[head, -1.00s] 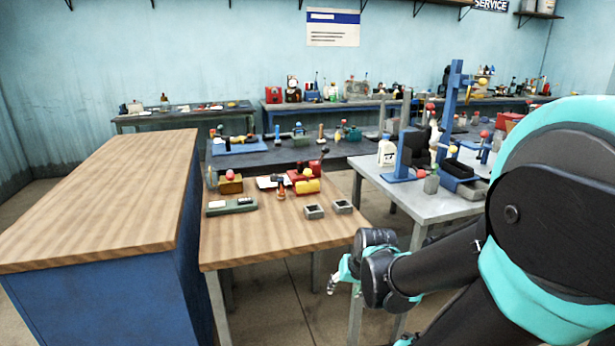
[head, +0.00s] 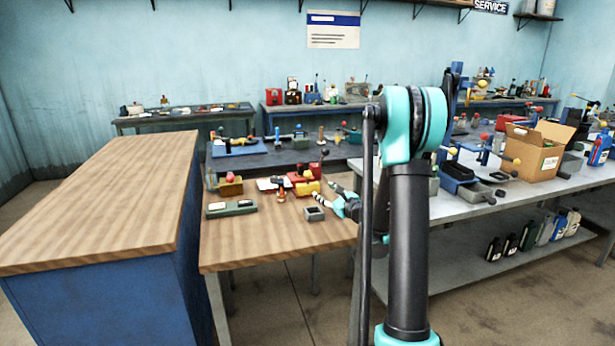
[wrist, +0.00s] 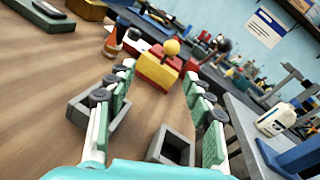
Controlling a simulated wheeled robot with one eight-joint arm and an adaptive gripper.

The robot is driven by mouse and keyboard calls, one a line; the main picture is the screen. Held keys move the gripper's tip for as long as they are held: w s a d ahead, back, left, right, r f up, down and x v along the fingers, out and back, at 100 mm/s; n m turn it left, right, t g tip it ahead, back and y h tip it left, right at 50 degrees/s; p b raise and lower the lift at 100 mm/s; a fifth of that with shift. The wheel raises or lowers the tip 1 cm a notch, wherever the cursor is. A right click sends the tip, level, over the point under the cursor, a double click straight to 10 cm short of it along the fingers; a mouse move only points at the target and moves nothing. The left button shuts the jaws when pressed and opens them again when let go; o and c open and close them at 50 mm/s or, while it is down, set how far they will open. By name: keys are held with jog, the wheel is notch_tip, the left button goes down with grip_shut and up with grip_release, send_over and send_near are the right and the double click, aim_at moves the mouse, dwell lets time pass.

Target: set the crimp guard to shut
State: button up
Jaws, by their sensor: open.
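A red and yellow fixture (head: 306,188) stands on the wooden table; it may be the crimp guard, but no label is readable. In the wrist view, the fixture (wrist: 158,72) is ahead, with a yellow block at its front and a yellow ball knob (wrist: 171,47) on top. I cannot tell its guard's position. My gripper (head: 325,193) is open and empty, at the table's right side, just right of and in front of the fixture. In the wrist view, my gripper (wrist: 158,78) has its fingers spread wide, pointing toward the fixture without touching it.
Two grey square cups, one at left (wrist: 88,118) and one at right (wrist: 172,147), lie beneath my fingers. An orange-brown bottle-shaped item (head: 281,195) is left of the fixture. A grey-green box (head: 231,208) lies further left. The table's front (head: 270,240) is clear.

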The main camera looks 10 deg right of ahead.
aim_at(310, 176)
jog(key=w+a, duration=0.1)
jog(key=w, duration=0.5)
jog(key=w+a+m, duration=0.1)
jog(key=w+a, duration=0.1)
jog(key=w, duration=0.3)
jog(key=w+a+m, duration=0.1)
jog(key=w+a, duration=0.1)
jog(key=w, duration=0.4)
jog(key=shift+w+a+f+t, duration=0.1)
jog(key=shift+w+f+t, duration=0.05)
jog(key=shift+w+t, duration=0.2)
jog(key=shift+s, duration=0.1)
jog(key=shift+c, duration=0.2)
grip_shut()
